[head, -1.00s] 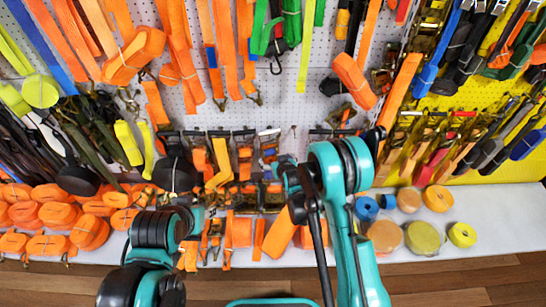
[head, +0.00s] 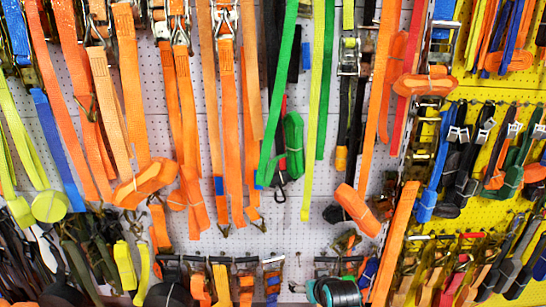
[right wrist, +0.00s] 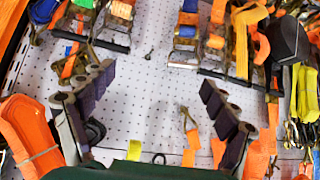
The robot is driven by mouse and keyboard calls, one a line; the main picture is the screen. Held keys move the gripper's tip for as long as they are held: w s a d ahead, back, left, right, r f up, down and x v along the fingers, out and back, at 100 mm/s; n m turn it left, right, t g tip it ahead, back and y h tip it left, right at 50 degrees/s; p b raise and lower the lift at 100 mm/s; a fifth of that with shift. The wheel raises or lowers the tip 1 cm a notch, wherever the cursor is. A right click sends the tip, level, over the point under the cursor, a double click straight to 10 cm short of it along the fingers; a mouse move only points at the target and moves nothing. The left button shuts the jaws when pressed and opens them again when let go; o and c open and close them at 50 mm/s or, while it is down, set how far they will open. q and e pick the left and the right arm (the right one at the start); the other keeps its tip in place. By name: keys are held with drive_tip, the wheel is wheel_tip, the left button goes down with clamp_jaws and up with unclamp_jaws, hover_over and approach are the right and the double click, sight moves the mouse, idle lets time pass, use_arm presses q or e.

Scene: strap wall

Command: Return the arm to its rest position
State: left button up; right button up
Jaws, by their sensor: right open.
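My right gripper (right wrist: 157,80) shows in the right wrist view with its two dark jointed fingers spread wide apart. Nothing is between them; white pegboard shows behind the gap. In the head view only a dark and teal joint of my arm shows at the bottom edge, right of centre. My left gripper is in neither current view.
The pegboard (head: 275,215) is hung with orange, green and yellow straps. Rolled orange straps (head: 357,209) hang right of centre. A yellow panel (head: 470,92) with more straps is at the right. In the right wrist view, an orange bundle (right wrist: 30,135) is close beside the left finger.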

drive_tip(key=s+d+r+g, duration=0.1)
drive_tip(key=s+d, duration=0.2)
drive_tip(key=s, duration=0.8)
drive_tip(key=s+d+r+m+g+h, duration=0.1)
drive_tip(key=s+d+r, duration=0.1)
drive_tip(key=s, duration=0.9)
drive_tip(key=shift+d+m, duration=0.3)
drive_tip(key=shift+d, duration=0.45)
